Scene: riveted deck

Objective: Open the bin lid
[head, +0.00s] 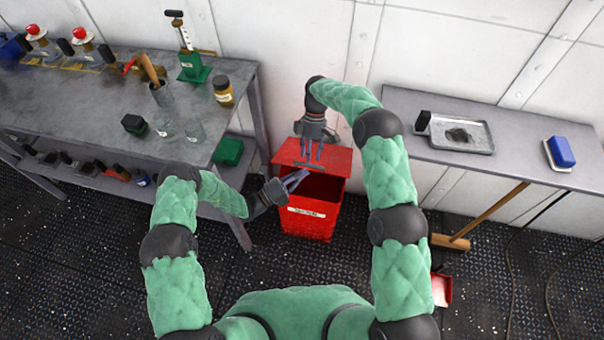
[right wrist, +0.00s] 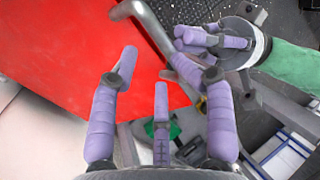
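The red bin (head: 308,226) stands on the floor between the two benches, with a pale label near its front top edge. Its red lid (head: 335,158) is raised at the back, and the dark inside shows in front of it. The lid fills the upper left of the right wrist view (right wrist: 60,50). A grey bar handle (right wrist: 150,25) is on it. My right gripper (head: 313,156) is over the lid by the handle, its purple fingers (right wrist: 157,75) spread; contact is unclear. My left gripper (head: 298,179) is at the left of the bin's opening, its fingers partly overlapping.
A cluttered workbench (head: 90,110) stands at left, its leg close to my left arm. A grey bench (head: 500,163) at right holds a metal tray (head: 462,150) and a blue-topped block (head: 560,152). A wooden-handled broom (head: 485,215) leans under it. A white wall is behind.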

